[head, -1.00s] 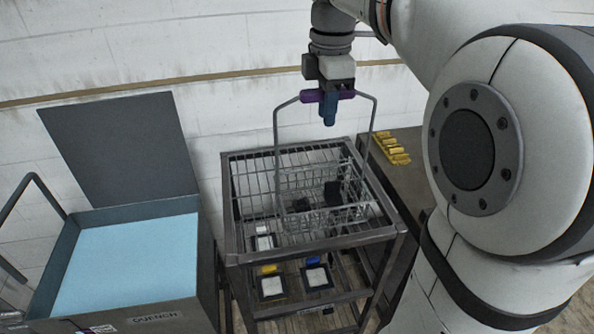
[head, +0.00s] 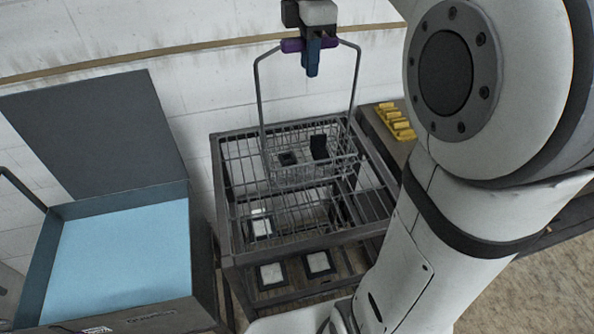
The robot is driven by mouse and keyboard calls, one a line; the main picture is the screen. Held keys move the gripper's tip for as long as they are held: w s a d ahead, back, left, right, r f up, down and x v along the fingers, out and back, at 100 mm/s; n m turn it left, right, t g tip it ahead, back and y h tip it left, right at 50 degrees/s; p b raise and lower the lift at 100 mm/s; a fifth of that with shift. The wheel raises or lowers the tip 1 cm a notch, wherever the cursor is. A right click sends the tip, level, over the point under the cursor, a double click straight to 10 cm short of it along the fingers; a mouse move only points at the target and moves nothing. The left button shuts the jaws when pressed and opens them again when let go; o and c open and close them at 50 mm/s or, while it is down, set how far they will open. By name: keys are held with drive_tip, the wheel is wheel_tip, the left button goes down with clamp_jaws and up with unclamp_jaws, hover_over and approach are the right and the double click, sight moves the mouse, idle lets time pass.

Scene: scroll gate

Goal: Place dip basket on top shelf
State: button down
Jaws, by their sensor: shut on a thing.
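My gripper (head: 312,62) is shut on the purple grip of the dip basket's tall wire handle. The dip basket (head: 312,176) is a wire mesh basket with dark pieces inside, hanging level below my gripper. It overlaps the top shelf (head: 240,190) of the dark metal rack in the head view. The top shelf is an open wire grid inside a frame. I cannot tell whether the basket touches the grid or hangs above it.
An open tank (head: 120,260) with light blue liquid and a raised lid (head: 95,135) stands at the left. Yellow pieces (head: 395,121) lie on a dark surface behind right. White-faced square items (head: 318,263) show on the rack's lower level.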

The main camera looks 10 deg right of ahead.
drive_tip(key=shift+w, duration=0.1)
wheel_tip(320, 180, down, 10)
drive_tip(key=shift+d+p, duration=0.15)
drive_tip(key=shift+p, duration=0.3)
drive_tip(key=shift+f, duration=0.15)
drive_tip(key=c, duration=1.3)
unclamp_jaws()
